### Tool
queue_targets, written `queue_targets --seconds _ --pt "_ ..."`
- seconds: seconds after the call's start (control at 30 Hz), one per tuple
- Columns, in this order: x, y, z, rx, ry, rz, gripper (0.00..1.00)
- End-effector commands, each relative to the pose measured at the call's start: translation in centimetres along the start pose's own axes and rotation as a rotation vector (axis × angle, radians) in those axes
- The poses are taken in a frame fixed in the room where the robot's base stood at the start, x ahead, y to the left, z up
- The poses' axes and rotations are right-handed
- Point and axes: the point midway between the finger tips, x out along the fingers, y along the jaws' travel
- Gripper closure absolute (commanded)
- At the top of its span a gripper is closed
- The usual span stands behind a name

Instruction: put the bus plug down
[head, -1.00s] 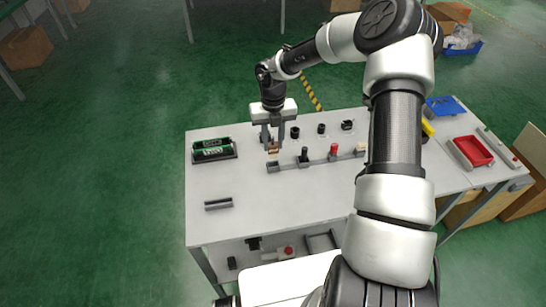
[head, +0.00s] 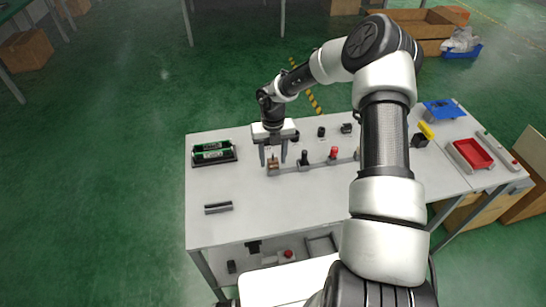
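The bus plug, a small copper-brown piece (head: 273,161), stands at the left end of the grey rail fixture (head: 318,164). It appears to sit in the rail's left-end holder. My gripper (head: 273,162) is above and around it, pointing down. Its two fingers are spread, one on each side of the plug, with visible gaps. The exact contact at the plug's base is too small to tell.
Black (head: 304,158) and red (head: 334,153) levers stand along the rail to the right. Several black round parts stand behind it, including one (head: 321,132). A tray with green cylinders (head: 213,152) and a grey bar (head: 218,208) are left. The table's front middle is clear.

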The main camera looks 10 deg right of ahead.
Motion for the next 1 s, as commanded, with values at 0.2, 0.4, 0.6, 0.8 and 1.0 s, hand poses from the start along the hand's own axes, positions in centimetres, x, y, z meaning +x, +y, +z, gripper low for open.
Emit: queue_targets --seconds 0.2,0.4,0.6,0.8,1.0 --pt "0.0 0.0 0.0 0.0 0.0 0.0 0.54" --pt "-1.9 -0.1 0.1 0.001 -0.002 -0.001 0.54" --pt "-6.2 -0.1 0.1 0.002 -0.004 -0.001 0.54" --pt "-10.1 -0.1 0.1 0.002 -0.002 -0.001 0.54" --pt "-12.1 0.0 0.1 0.0 -0.001 0.0 0.54"
